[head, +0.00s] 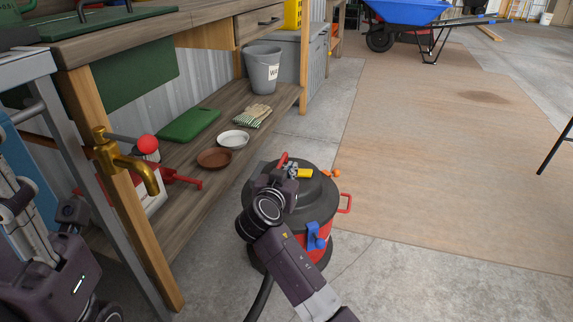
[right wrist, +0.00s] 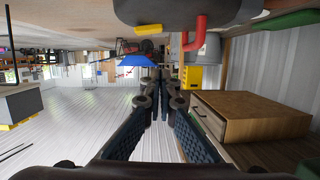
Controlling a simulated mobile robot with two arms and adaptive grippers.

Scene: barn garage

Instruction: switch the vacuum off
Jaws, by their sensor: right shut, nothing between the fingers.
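The vacuum (head: 322,205) stands on the concrete floor, with a dark round lid, a red body, a blue latch (head: 316,238) and a red side handle (head: 345,203). A yellow part (head: 305,173) shows on top of the lid beside my right gripper (head: 290,170). My right gripper is shut and empty, over the lid. In the right wrist view, which is upside down, its fingers (right wrist: 157,80) are together and the dark vacuum (right wrist: 175,12) is at the top edge. My arm hides part of the lid; I cannot make out the switch. My left gripper is not visible.
A workbench with a lower shelf (head: 175,190) runs along the left, holding a grey bucket (head: 263,70), gloves (head: 252,116) and dishes. A brass tap (head: 130,165) juts out near my left arm. Open floor and a brown mat (head: 430,150) lie to the right.

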